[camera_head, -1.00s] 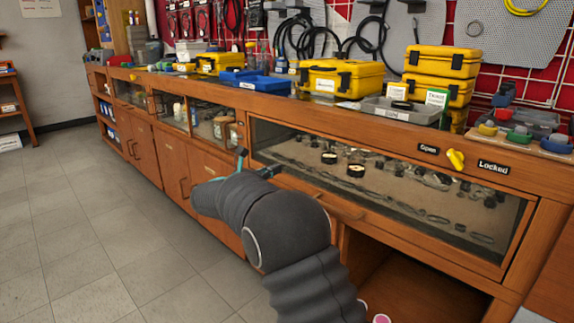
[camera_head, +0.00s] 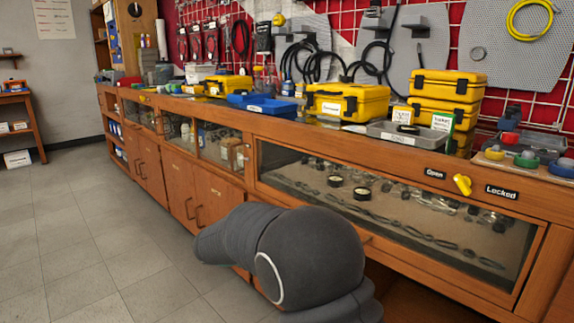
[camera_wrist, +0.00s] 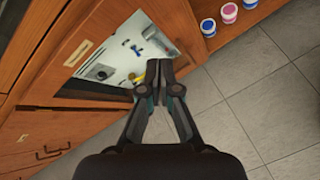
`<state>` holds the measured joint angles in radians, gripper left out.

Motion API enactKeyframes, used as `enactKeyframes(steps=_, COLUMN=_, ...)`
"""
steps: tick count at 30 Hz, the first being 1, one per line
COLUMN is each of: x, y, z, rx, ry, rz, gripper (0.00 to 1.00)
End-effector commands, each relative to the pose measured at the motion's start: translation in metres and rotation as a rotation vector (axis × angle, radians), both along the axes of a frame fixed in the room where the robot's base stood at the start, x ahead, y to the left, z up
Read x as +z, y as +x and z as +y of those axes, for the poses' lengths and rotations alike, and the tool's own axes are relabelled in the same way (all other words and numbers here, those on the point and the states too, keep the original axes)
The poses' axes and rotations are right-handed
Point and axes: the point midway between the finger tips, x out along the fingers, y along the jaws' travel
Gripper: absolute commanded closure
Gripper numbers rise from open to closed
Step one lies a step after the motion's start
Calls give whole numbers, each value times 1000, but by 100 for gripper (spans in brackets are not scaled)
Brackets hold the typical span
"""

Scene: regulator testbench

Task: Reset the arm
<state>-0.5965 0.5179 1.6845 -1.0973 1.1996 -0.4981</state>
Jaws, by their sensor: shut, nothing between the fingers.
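My gripper (camera_wrist: 160,78) shows in the wrist view with its two dark fingers shut and nothing between them. It points down along the front of the wooden bench, over the tiled floor side. In the head view my dark grey arm fills the lower middle, in front of the bench, and hides the gripper. From these frames I cannot tell whether the fingertips touch anything.
The wooden bench (camera_head: 232,209) has a glass-fronted case (camera_head: 430,216) with a yellow knob (camera_head: 462,185) between "Open" and "Locked" labels. Yellow cases (camera_head: 347,102) stand on top. Small tubs (camera_wrist: 229,13) sit on a low shelf. Tiled floor (camera_head: 85,235) is free on the left.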

Motion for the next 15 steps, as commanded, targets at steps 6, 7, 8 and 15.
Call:
enactKeyframes(steps=6, x=3, y=-79, z=-47, rx=-308, ry=355, rz=-21, gripper=100)
enactKeyframes(steps=7, x=4, y=-89, z=-52, rx=-351, ry=399, rz=-27, gripper=100)
enactKeyframes(steps=8, x=5, y=-100, z=-56, rx=-394, ry=442, rz=-34, gripper=100)
enactKeyframes(steps=15, x=22, y=-176, z=-87, rx=-712, ry=747, rz=-97, gripper=100)
